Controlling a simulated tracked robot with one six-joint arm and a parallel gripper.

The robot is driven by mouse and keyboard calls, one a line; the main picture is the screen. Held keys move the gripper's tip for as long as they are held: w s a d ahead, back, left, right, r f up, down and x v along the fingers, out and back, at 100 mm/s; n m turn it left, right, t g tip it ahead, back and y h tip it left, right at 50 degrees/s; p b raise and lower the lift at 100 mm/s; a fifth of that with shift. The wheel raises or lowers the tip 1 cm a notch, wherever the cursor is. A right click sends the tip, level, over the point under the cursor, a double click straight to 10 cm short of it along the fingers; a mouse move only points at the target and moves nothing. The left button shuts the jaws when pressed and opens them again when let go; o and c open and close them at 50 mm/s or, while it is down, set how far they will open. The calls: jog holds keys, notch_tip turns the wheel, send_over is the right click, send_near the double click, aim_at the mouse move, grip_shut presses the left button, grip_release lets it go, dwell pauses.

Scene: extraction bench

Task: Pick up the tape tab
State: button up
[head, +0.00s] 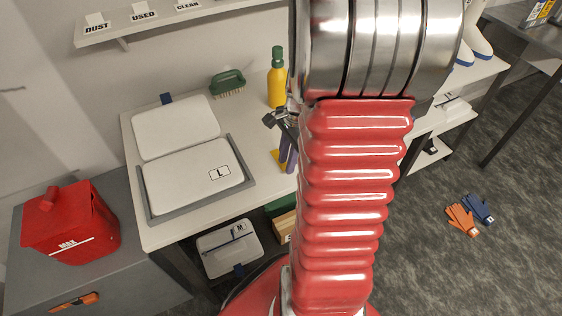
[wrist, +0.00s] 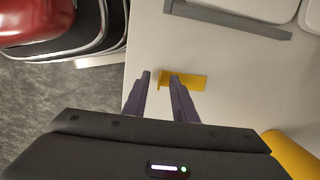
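A flat yellow piece, which looks like the tape tab (wrist: 195,82), lies on the pale bench top in the wrist view. In the head view the yellow piece (head: 277,155) shows partly behind my gripper. My gripper (wrist: 158,74) has two purple fingers, spread apart with nothing seen held between them. In the wrist view the right fingertip overlaps the yellow piece, and the piece's left end shows in the gap between the fingers. I cannot tell whether the finger touches it. My gripper (head: 290,154) is half hidden by my red arm in the head view.
A yellow bottle (head: 276,85) with a green cap and a green brush (head: 228,83) stand behind on the bench. A white case marked L (head: 190,180) sits in a grey tray to the left. A red bin (head: 70,225) is at far left.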

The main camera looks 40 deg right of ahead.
dwell(0.3)
grip_shut()
dwell(0.3)
